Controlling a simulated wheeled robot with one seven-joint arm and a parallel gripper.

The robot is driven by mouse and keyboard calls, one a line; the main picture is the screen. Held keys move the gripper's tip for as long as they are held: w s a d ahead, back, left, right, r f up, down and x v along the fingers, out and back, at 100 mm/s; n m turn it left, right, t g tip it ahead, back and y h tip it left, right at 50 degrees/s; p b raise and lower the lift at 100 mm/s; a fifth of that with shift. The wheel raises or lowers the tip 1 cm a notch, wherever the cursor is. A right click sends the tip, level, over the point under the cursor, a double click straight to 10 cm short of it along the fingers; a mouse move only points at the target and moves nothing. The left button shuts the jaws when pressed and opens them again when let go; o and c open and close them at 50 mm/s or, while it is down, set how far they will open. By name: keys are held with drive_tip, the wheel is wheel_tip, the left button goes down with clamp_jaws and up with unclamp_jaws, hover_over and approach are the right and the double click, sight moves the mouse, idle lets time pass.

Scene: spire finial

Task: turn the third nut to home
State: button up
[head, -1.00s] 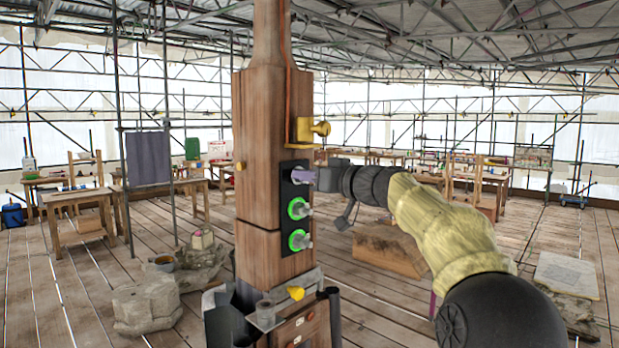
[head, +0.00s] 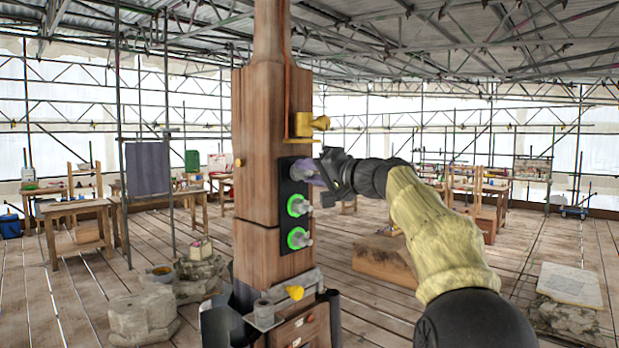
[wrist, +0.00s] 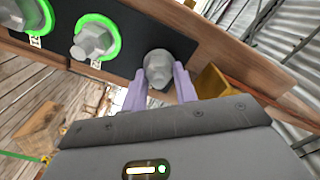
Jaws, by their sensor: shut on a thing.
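A dark plate (head: 284,220) with a column of three grey nuts is fixed to the wooden spire post (head: 258,150). The top nut (wrist: 158,66) has no green ring showing. My gripper (head: 312,171) is shut on it, with one purple finger on each side in the wrist view (wrist: 160,80). The middle nut (head: 302,206) and the bottom nut (head: 300,239) each have a lit green ring around them. Both also show in the wrist view, the middle one (wrist: 93,42) and the farther one (wrist: 12,14). The fingers hide part of the top nut in the head view.
A yellow fitting (head: 311,124) sticks out of the post just above the plate and lies close to the fingers in the wrist view (wrist: 212,82). A grey bracket with a yellow knob (head: 295,292) is below. Workbenches and stone blocks stand farther off on the plank floor.

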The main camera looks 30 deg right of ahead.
drive_tip(key=m, duration=0.3)
drive_tip(key=shift+f+m, duration=0.1)
drive_tip(key=shift+m, duration=0.3)
drive_tip(key=m, duration=0.3)
drive_tip(key=shift+m, duration=0.3)
drive_tip(key=m, duration=0.3)
drive_tip(key=shift+f+m, duration=0.1)
drive_tip(key=shift+m, duration=0.2)
drive_tip(key=m+p, duration=0.1)
drive_tip(key=m, duration=0.3)
drive_tip(key=shift+f+m+p, duration=0.1)
drive_tip(key=shift+m+p, duration=0.2)
drive_tip(key=shift+p, duration=0.1)
drive_tip(key=m+p, duration=0.1)
drive_tip(key=m, duration=0.2)
drive_tip(key=shift+m+p, duration=0.3)
drive_tip(key=m+p, duration=0.2)
drive_tip(key=m, duration=0.1)
drive_tip(key=shift+a+m, duration=0.1)
drive_tip(key=shift+m, duration=0.2)
drive_tip(key=m+p, duration=0.3)
drive_tip(key=m, duration=0.1)
drive_tip(key=shift+a+f, duration=0.1)
drive_tip(key=shift+f+m+p, duration=0.15)
drive_tip(key=shift+m+p, duration=0.9)
drive_tip(key=shift+m, duration=0.65)
